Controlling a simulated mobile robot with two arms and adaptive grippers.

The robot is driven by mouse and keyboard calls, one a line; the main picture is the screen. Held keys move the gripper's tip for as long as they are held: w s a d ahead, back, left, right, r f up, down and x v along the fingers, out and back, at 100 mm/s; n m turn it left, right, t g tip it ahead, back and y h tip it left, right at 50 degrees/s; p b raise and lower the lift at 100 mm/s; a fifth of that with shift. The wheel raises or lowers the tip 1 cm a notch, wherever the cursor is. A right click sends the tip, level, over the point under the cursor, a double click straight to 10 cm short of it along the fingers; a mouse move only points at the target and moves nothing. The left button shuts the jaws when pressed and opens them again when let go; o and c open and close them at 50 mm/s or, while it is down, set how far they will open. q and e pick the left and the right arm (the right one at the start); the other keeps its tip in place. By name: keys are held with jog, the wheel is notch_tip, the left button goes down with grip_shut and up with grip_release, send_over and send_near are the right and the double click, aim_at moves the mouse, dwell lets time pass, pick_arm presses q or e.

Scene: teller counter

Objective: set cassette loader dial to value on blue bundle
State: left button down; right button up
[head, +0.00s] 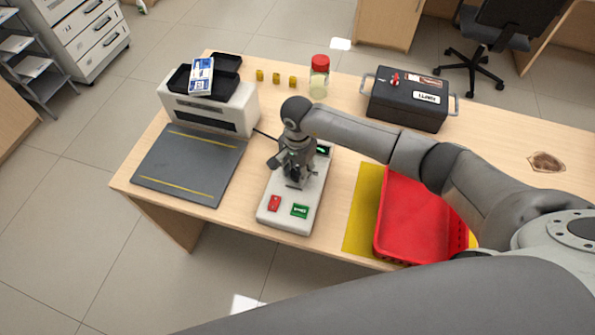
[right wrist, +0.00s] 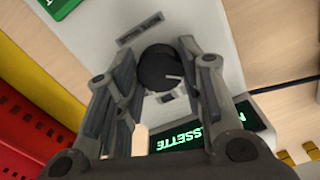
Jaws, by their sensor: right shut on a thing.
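The cassette loader (head: 272,212) is a pale box near the front of the counter, with a red button, a green button and a small green-lit display (head: 323,150). Its dark round dial (right wrist: 160,66) shows in the right wrist view, with a light pointer mark toward picture right. My right gripper (head: 293,176) points down over the loader and is shut on the dial, a finger on each side in the right wrist view (right wrist: 157,72). The blue bundle (head: 202,74), white and blue, lies on the black top tray of a machine; its value is too small to read. My left gripper is not in view.
A red tray (head: 420,252) sits on a yellow mat (head: 361,210) right of the loader. A dark grey mat (head: 190,165) lies left. A bill machine (head: 215,115), yellow rolls (head: 276,78), a red-lidded jar (head: 319,80) and a black cash box (head: 408,105) stand behind.

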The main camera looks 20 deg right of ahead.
jog(key=shift+w+f+m+b, duration=0.1)
jog(key=shift+f+m+b, duration=0.1)
jog(key=shift+m+b, duration=0.6)
jog(key=m+b, duration=0.1)
jog(key=m, duration=0.1)
jog(key=shift+m+b, duration=0.3)
jog(key=shift+m, duration=0.1)
jog(key=m+b, duration=0.3)
jog(key=m, duration=0.3)
jog(key=m+b, duration=0.2)
jog(key=m, duration=0.3)
jog(key=shift+r+m+b, duration=0.1)
jog(key=shift+m+b, duration=0.25)
jog(key=shift+m, duration=0.05)
jog(key=m+b, duration=0.1)
jog(key=m, duration=0.2)
jog(key=shift+c, duration=0.2)
jog(key=shift+r+m, duration=0.1)
jog(key=shift+m, duration=1.3)
jog(key=o, duration=1)
